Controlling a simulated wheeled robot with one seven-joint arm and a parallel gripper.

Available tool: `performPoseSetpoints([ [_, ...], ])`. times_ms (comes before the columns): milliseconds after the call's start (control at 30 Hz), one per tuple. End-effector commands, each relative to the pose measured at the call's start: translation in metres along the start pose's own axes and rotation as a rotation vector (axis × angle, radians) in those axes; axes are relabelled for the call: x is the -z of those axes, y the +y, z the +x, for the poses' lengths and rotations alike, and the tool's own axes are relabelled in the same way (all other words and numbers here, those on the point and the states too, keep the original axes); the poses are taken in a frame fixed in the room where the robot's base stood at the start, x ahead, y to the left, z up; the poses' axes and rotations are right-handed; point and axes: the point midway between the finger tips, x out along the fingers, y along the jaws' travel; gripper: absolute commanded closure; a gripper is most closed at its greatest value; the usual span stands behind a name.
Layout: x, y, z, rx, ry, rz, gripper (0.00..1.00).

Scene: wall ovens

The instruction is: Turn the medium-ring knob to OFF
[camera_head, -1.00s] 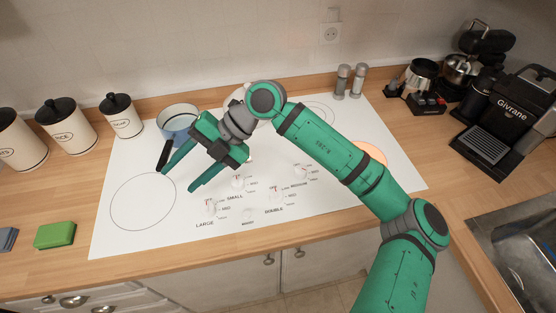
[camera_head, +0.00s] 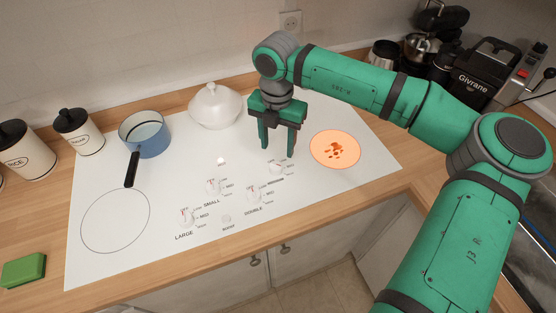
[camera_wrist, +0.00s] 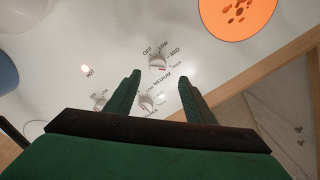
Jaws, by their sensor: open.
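The medium-ring knob (camera_head: 277,168) is a small white knob on the right of the knob group on the white hob (camera_head: 100,245). It also shows in the wrist view (camera_wrist: 158,66), with OFF, LOW and MID marks around it; its exact pointer direction is too small to tell. My gripper (camera_head: 278,150) is open and empty, fingers pointing down, above and just behind the knob in the head view. In the wrist view the knob appears beyond and between the fingertips (camera_wrist: 160,80), apart from them. A ring (camera_head: 335,149) glows orange on the right, with dark reddish bits on it.
The small (camera_head: 212,187), large (camera_head: 187,217) and double (camera_head: 253,194) knobs sit close by. A blue pot (camera_head: 150,138) and a white lidded pot (camera_head: 215,107) stand at the back. A green sponge (camera_head: 23,270) lies on the left counter. The hob's front left is clear.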

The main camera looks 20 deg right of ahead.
Motion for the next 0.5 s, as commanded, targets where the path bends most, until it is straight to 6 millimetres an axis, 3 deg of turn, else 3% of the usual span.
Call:
performPoseSetpoints([
  [300,0.001,0.001,0.056,-0.002,0.003,-0.001,0.51],
  [500,-0.001,-0.002,0.075,-0.002,0.001,0.004,0.51],
])
